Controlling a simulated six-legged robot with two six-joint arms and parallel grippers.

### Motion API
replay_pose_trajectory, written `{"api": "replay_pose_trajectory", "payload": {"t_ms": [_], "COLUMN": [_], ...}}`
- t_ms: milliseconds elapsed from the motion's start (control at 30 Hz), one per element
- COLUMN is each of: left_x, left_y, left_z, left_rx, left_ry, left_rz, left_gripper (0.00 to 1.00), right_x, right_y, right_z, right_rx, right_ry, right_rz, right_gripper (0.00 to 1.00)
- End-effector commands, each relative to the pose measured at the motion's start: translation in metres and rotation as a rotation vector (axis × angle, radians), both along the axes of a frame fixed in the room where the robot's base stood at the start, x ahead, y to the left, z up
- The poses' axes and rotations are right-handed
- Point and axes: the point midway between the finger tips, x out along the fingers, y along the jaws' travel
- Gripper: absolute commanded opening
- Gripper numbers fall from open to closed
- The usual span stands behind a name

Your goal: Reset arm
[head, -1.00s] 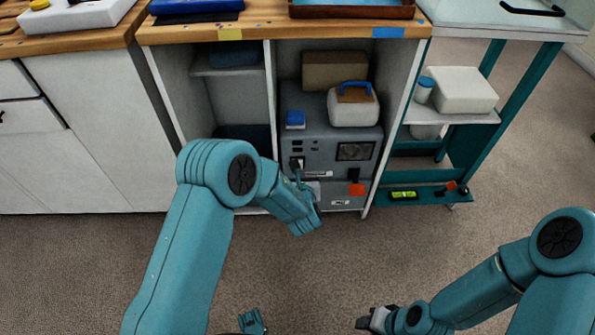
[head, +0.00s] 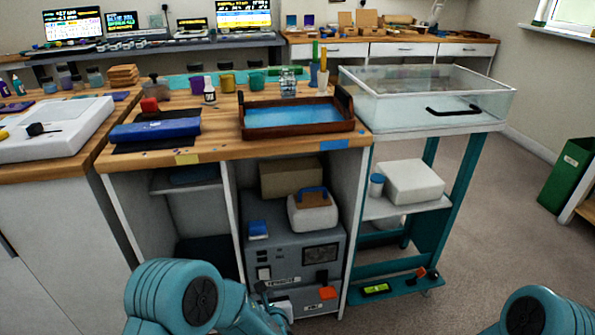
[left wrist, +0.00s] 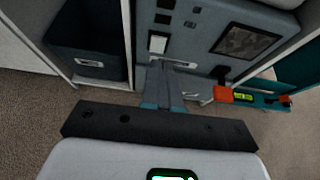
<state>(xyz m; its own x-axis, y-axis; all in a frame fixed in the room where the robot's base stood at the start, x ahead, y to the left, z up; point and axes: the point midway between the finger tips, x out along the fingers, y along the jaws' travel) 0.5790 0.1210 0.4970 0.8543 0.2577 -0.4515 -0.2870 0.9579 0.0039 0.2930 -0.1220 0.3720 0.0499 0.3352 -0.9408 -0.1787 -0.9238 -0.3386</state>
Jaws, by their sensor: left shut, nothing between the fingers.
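My left gripper (left wrist: 165,82) is shut and empty in the left wrist view, its two slim fingers together and pointing at the lower front of a grey machine (left wrist: 190,30). The fingertips overlap the area just below a white switch (left wrist: 157,44); I cannot tell whether they touch the panel. In the head view my left arm comes in at the bottom, in front of the same grey machine (head: 290,245) in the open cabinet. My right arm shows only as a link at the lower right; its gripper is out of view.
A wooden bench top (head: 215,150) above carries a tray of blue liquid (head: 295,116) and a blue case (head: 155,131). A teal cart (head: 455,190) with a clear tank (head: 430,95) stands to the right. Carpet floor (head: 480,260) is free there.

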Motion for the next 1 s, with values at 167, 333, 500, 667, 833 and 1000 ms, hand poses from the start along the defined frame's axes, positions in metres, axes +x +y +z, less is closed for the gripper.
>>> {"api": "replay_pose_trajectory", "payload": {"t_ms": [167,333,500,667,833,1000], "left_x": [-0.037,-0.151,-0.264,-0.307,-0.303,-0.291], "left_y": [0.030,0.061,0.034,-0.009,-0.025,-0.012], "left_z": [-0.040,-0.107,-0.130,-0.124,-0.120,-0.123], "left_rx": [-0.092,-0.370,-0.756,-1.132,-1.434,-1.640], "left_ry": [0.183,0.557,0.813,0.823,0.610,0.268], "left_rz": [0.166,0.619,1.222,1.811,2.289,2.625], "left_gripper": [0.00,0.00,0.00,0.00,0.00,0.00], "right_x": [0.000,0.000,0.000,0.000,0.000,0.000], "right_y": [0.000,0.000,0.000,0.000,0.000,0.000], "right_z": [0.000,0.000,0.000,0.000,0.000,0.000], "right_rx": [0.000,0.000,0.000,0.000,0.000,0.000], "right_ry": [0.000,0.000,0.000,0.000,0.000,0.000], "right_rz": [0.000,0.000,0.000,0.000,0.000,0.000], "right_gripper": [0.43,0.43,0.43,0.43,0.43,0.43]}}
